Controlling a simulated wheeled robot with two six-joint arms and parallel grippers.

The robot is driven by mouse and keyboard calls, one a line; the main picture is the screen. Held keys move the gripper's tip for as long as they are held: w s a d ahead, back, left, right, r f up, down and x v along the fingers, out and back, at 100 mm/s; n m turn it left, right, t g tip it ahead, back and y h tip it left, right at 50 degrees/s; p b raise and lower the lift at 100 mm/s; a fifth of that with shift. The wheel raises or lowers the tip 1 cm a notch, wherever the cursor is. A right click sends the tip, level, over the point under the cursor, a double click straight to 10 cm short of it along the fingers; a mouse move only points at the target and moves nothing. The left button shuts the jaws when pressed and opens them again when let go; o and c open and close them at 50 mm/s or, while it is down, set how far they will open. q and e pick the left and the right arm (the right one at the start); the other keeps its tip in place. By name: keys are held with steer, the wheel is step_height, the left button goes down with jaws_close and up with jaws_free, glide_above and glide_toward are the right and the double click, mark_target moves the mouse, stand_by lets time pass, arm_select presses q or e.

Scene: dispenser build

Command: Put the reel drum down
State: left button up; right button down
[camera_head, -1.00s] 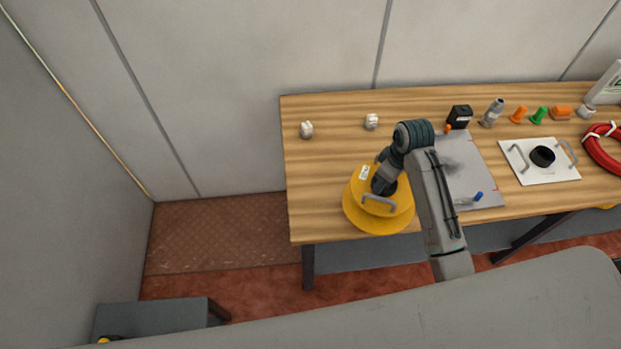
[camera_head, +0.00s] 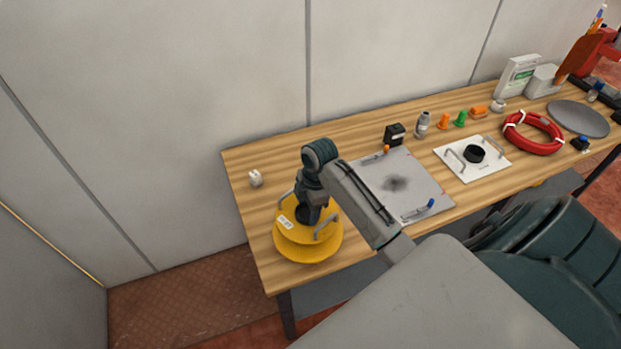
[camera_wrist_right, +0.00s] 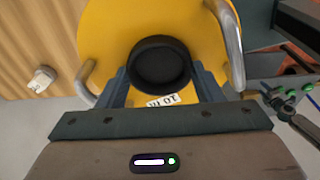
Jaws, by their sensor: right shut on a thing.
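The yellow reel drum (camera_head: 322,249), with grey handles and a black hub, is at the left front of the wooden table. Whether its base touches the tabletop or hangs just above is hard to tell. My right gripper (camera_head: 307,211) comes down onto the drum's centre. In the right wrist view, the fingers (camera_wrist_right: 162,82) are closed on either side of the black hub (camera_wrist_right: 160,62), with the yellow drum (camera_wrist_right: 105,28) around it. Its underside is hidden. My left gripper is not in view.
A small white piece (camera_head: 255,178) is behind and left of the drum. A grey sheet (camera_head: 400,190) with a blue-tipped tool lies to the right. Further right are a white plate (camera_head: 490,168) with handles and a red coil (camera_head: 533,146). The table's left and front edges are close.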

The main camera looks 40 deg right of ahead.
steer(key=w+d, duration=0.1)
steer(key=w, duration=0.1)
steer(key=w+d, duration=0.1)
steer(key=w, duration=0.2)
steer(key=w+d, duration=0.1)
steer(key=w, duration=0.1)
steer(key=shift+w+d+f, duration=0.1)
steer(key=shift+w+f, duration=0.15)
steer(key=shift+f+b, duration=0.85)
steer(key=shift+f, duration=0.55)
steer(key=shift+f+b, duration=0.45)
steer(key=shift+b, duration=0.1)
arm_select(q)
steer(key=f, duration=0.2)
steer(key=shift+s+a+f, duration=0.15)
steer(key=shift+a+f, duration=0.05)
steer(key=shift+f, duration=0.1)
arm_select(e)
steer(key=shift+r, duration=0.1)
steer(key=shift+c, duration=2)
jaws_free()
steer(key=shift+s, duration=0.1)
